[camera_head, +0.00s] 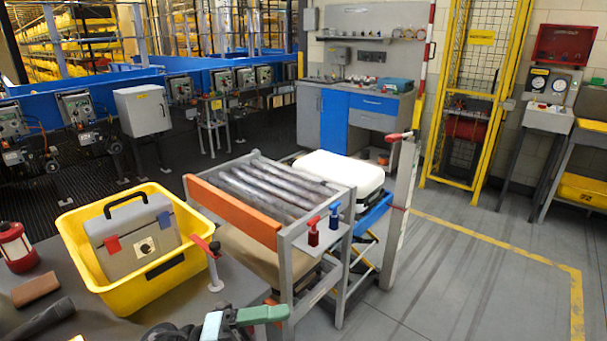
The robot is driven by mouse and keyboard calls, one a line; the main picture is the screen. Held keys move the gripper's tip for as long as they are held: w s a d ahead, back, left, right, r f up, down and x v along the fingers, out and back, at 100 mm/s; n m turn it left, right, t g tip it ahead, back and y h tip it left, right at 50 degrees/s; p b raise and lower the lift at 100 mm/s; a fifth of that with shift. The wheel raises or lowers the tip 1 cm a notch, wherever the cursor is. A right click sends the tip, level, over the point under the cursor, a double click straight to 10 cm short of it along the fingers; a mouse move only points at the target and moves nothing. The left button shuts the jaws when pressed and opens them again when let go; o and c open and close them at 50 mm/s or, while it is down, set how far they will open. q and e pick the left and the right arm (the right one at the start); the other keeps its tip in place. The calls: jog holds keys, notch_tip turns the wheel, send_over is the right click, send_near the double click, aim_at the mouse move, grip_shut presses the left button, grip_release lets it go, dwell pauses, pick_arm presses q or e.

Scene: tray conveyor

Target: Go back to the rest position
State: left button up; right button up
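Neither of my grippers shows in the head view, and I cannot see my arms. A yellow tray bin (140,286) stands on the dark grey table (95,327) at the lower left. A grey case (138,238) with a black handle and red and blue latches sits inside the bin. The roller conveyor (237,209) with an orange side rail stands to the right of the table.
A red lantern (16,247), a brown block (36,289), a dark flashlight-like thing (42,318) and a green-handled tool (262,314) lie around the bin. A white-topped blue lift (338,174) stands behind the conveyor. The floor (470,285) at right is clear.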

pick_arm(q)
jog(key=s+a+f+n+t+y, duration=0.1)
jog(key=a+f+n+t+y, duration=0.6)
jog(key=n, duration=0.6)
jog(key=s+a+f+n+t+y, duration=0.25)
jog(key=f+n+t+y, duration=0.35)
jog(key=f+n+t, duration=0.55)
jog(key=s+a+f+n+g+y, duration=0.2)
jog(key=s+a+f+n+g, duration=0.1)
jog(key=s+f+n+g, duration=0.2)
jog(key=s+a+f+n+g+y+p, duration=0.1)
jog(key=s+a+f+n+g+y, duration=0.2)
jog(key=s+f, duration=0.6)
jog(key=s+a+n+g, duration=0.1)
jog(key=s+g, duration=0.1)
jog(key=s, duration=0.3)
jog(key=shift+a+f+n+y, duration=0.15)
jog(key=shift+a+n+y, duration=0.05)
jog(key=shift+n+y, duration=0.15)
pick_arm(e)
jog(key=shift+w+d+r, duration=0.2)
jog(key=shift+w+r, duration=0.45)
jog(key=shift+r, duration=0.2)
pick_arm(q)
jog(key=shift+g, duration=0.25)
